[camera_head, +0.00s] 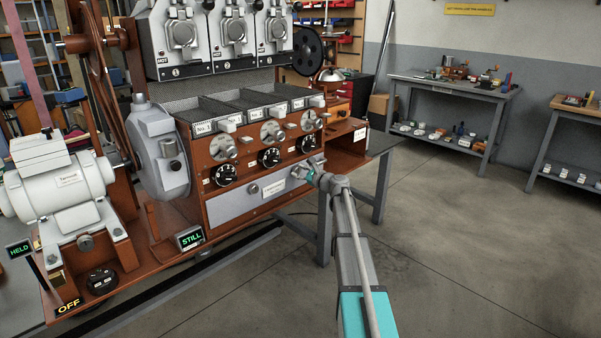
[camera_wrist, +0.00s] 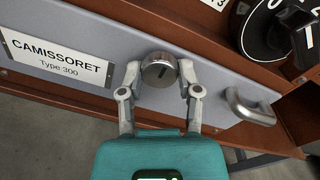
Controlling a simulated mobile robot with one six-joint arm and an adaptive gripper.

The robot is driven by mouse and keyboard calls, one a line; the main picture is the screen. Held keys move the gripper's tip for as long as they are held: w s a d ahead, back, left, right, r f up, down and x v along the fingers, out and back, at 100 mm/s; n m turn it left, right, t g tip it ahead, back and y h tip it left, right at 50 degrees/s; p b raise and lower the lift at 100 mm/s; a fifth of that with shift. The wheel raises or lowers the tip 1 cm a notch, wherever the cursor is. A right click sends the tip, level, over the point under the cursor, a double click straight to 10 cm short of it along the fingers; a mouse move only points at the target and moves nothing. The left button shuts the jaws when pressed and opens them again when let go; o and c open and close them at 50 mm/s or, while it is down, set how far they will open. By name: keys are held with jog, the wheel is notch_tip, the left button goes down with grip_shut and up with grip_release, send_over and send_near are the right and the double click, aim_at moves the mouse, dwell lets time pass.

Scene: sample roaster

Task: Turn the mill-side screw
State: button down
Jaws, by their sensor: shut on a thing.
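In the wrist view a round steel screw (camera_wrist: 159,70) with a dark slot, slightly tilted from upright, sits on a grey drawer front (camera_wrist: 60,80). My gripper (camera_wrist: 158,78) is shut on this screw, one finger on each side of its rim. In the head view my gripper (camera_head: 312,172) is at the right part of the grey drawer front (camera_head: 225,202) and hides the screw there. A second round screw (camera_head: 253,189) shows on the same front, left of the white label (camera_head: 275,187). I cannot tell from the frames which screw is the mill-side one.
A metal handle (camera_wrist: 250,106) is close right of the gripped screw. A black dial (camera_wrist: 280,30) sits above it; black dials (camera_head: 269,157) line the brown panel. The "STILL" sign (camera_head: 190,238) and grey motor (camera_head: 60,185) are left. Open floor (camera_head: 450,250) lies right.

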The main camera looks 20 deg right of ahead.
jog(key=shift+d, duration=0.15)
jog(key=shift+c, duration=1.5)
grip_release()
jog(key=shift+s, duration=0.1)
jog(key=v, duration=0.7)
jog(key=shift+s, duration=0.15)
jog(key=shift+f, duration=0.1)
